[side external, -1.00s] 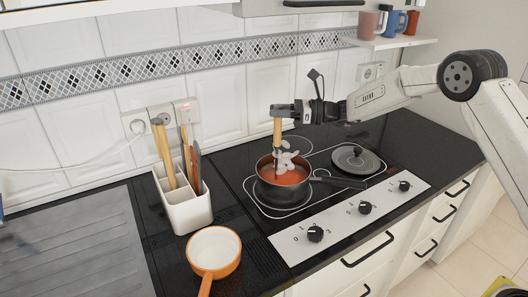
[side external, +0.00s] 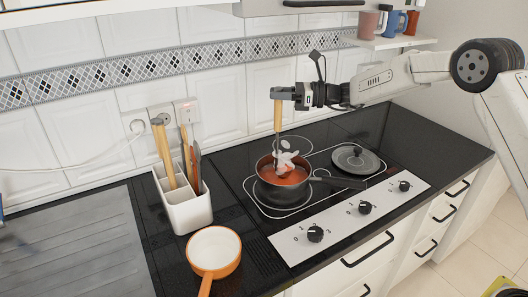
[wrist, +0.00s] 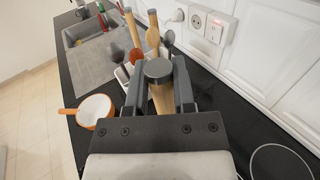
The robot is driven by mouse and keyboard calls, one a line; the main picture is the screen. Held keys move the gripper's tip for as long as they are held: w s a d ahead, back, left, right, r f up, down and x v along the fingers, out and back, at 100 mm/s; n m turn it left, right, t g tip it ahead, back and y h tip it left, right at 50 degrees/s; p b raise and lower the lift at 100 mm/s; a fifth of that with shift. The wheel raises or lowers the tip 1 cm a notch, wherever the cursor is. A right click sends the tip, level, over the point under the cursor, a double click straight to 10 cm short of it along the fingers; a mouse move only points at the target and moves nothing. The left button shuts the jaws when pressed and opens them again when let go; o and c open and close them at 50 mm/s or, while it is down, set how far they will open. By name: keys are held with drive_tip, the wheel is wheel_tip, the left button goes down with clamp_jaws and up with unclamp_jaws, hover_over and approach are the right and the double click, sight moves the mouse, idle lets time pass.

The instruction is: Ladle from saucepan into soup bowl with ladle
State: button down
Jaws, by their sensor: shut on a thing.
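My gripper (side external: 279,93) is shut on the wooden handle of the ladle (side external: 278,117), which stands upright above the saucepan (side external: 283,191). The handle's end also shows between the fingers in the wrist view (wrist: 159,72). The dark saucepan is on the cooktop and holds red soup. Pale, rounded blobs show at the ladle's lower end over the soup; I cannot tell exactly what they are, and the ladle's head is not clear. The soup bowl (side external: 215,245), orange outside and white inside with a side handle, stands left of the cooktop and looks empty.
A white utensil holder (side external: 188,213) with several tools stands behind the bowl, near the wall. A dark lid (side external: 356,160) lies on the cooktop's right. The saucepan's handle (side external: 340,182) points right. Counter between bowl and saucepan is clear.

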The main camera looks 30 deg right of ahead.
drive_tip(key=shift+r, duration=3.5)
drive_tip(key=shift+w, duration=0.15)
drive_tip(key=shift+w+f, duration=0.1)
drive_tip(key=shift+w, duration=1.1)
drive_tip(key=shift+s+n, duration=0.3)
drive_tip(key=shift+s, duration=0.3)
drive_tip(key=shift+s+y, duration=0.3)
drive_tip(key=shift+s, duration=0.35)
drive_tip(key=shift+s+n, duration=0.3)
drive_tip(key=shift+s, duration=0.05)
